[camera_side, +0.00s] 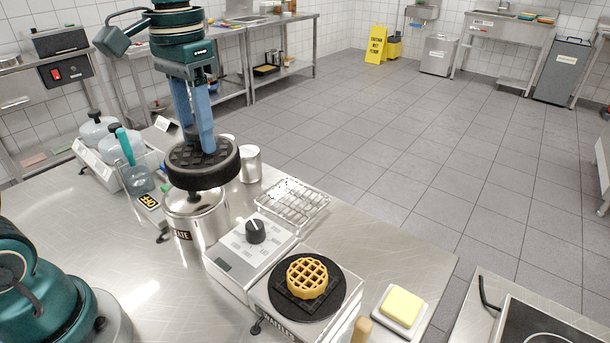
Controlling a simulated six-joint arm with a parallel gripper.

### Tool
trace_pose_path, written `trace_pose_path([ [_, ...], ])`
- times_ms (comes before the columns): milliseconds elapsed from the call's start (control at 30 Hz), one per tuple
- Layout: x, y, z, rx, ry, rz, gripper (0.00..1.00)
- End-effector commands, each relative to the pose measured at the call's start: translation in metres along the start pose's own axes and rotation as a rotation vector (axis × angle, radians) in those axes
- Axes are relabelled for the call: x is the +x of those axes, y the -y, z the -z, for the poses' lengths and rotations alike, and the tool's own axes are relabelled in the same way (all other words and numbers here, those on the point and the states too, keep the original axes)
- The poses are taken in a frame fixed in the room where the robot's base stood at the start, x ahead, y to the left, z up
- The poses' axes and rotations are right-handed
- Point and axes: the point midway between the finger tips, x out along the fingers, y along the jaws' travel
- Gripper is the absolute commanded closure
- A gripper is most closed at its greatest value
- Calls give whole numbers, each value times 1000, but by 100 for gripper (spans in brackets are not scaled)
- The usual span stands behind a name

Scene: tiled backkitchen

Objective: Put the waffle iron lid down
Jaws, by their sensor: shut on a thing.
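The waffle iron lid (203,166) is a thick black round disc with a grid pattern on its upper face. My gripper (207,148) points down with its blue fingers at the middle of the lid and is shut on it; the exact grip spot is hard to make out. The lid is right over a steel canister (196,222) with a label ending in "ATE". I cannot tell whether it touches the canister. The waffle iron base (257,296), labelled "WAFFLES", is at the lower right with its black plate uncovered. A golden round waffle (307,277) lies on it.
A grey control box with a black knob (256,231) and a wire rack (292,203) stand between canister and table edge. A butter-yellow block on a white dish (402,307) is at right. Lidded jars (128,146) and a small tin (250,164) stand near the canister.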

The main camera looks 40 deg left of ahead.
Motion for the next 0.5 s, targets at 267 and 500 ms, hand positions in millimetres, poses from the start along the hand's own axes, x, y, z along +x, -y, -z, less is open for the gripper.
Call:
trace_pose_path([
  [267, 23, 0, -17, 4, 5, -1, 100],
  [500, 16, 0, -14, 9, -12, 2, 100],
])
